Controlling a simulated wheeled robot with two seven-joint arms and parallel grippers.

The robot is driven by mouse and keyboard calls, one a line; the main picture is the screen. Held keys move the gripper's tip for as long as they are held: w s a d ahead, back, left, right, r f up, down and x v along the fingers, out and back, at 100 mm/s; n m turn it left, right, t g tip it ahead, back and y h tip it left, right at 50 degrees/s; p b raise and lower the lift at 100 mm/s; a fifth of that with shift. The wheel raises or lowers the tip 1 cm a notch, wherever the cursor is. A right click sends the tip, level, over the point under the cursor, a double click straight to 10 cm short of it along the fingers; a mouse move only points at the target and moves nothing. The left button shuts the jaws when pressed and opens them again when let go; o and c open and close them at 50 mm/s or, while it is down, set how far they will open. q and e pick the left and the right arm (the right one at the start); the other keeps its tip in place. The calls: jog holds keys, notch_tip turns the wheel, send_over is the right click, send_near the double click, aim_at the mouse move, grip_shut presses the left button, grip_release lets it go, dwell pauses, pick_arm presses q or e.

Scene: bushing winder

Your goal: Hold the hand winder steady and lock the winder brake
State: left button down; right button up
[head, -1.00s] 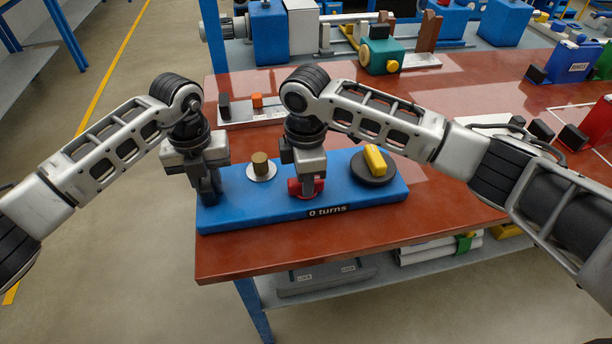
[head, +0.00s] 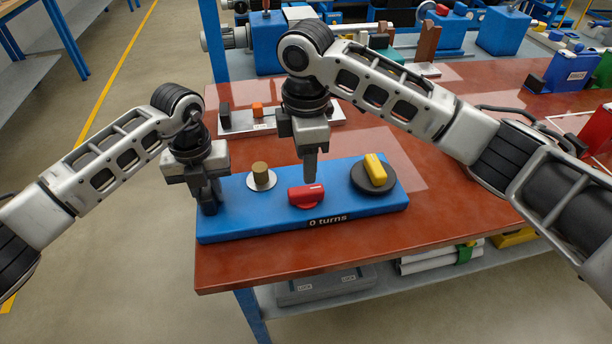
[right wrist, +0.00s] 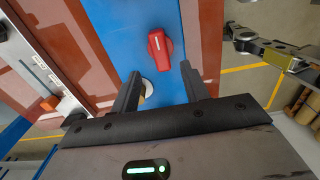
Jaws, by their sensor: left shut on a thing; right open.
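The hand winder is a blue base (head: 340,215) on the red-brown table, with "0 turns" on its front face. A red brake knob (head: 306,195) sits mid-base, its bar lying roughly left to right. It also shows in the right wrist view (right wrist: 158,54). A yellow handle (head: 375,169) sits on a black disc at the right. A brass bushing (head: 260,172) stands on a white disc. My left gripper (head: 210,203) is shut at the base's left end; what it grips is hidden. My right gripper (head: 310,177) is open and empty above and behind the red knob.
A grey plate (head: 265,124) with a black and an orange block lies behind the winder. Blue machines (head: 270,45) stand at the back. A blue bin (head: 555,70) is at the right. Grey trays lie on the shelf below.

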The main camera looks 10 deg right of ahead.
jog(key=shift+r, duration=2.1)
pick_arm(q)
jog(key=c, duration=1.1)
grip_release()
